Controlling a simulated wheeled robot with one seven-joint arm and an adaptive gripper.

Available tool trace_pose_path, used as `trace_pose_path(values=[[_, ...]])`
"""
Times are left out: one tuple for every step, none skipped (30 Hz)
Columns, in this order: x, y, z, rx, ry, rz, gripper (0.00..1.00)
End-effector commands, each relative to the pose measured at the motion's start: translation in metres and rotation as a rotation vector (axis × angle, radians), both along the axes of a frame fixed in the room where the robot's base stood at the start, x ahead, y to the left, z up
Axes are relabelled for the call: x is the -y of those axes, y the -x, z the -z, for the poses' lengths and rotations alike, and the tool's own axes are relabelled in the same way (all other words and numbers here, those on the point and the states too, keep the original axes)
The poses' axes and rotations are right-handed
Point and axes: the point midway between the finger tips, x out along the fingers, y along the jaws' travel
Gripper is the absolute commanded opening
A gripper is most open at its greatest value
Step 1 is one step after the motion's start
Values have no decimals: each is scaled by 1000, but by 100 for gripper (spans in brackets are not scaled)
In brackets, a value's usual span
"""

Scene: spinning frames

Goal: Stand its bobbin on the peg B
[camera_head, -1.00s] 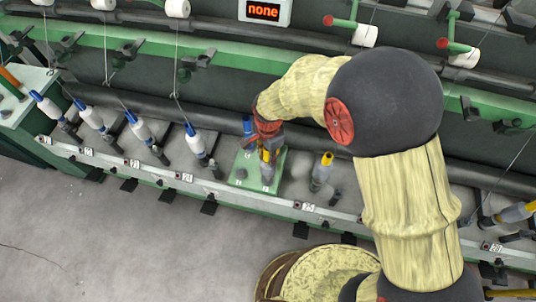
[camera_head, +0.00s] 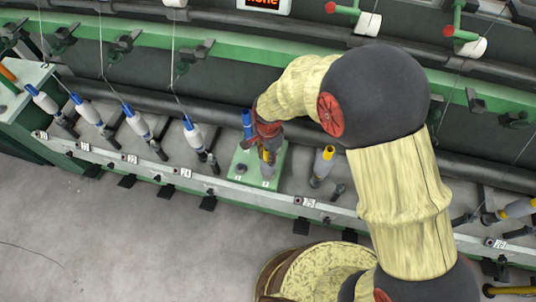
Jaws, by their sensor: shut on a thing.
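My gripper (camera_head: 267,150) points down over the green plate (camera_head: 250,174) in the middle of the spinning frame. It is shut on a slim bobbin (camera_head: 267,157), of which a yellow part shows between and below the red fingers. The bobbin's lower end is close above or on a grey peg at the plate's right front; I cannot tell whether it is seated. A blue tube (camera_head: 247,119) stands upright on the plate, behind and left of my gripper. The small marks on the plate are too small to read, so I cannot tell which peg is B.
White bobbins with blue tops (camera_head: 193,131) lean on the spindles to the left. A display (camera_head: 263,3) is cut off at the top.

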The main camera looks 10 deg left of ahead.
Motion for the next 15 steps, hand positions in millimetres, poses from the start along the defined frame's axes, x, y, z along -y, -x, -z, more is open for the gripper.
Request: trace_pose_path(values=[[0,0,-1,1,-1,0,0],[0,0,-1,1,-1,0,0],[0,0,-1,1,-1,0,0],[0,0,-1,1,-1,0,0],[0,0,-1,1,-1,0,0],[0,0,-1,1,-1,0,0],[0,0,-1,1,-1,0,0],[0,0,0,1,-1,0,0],[0,0,0,1,-1,0,0],[0,0,0,1,-1,0,0],[0,0,1,1,-1,0,0],[0,0,1,1,-1,0,0],[0,0,2,0,0,0,0],[0,0,2,0,0,0,0],[0,0,3,0,0,0,0]])
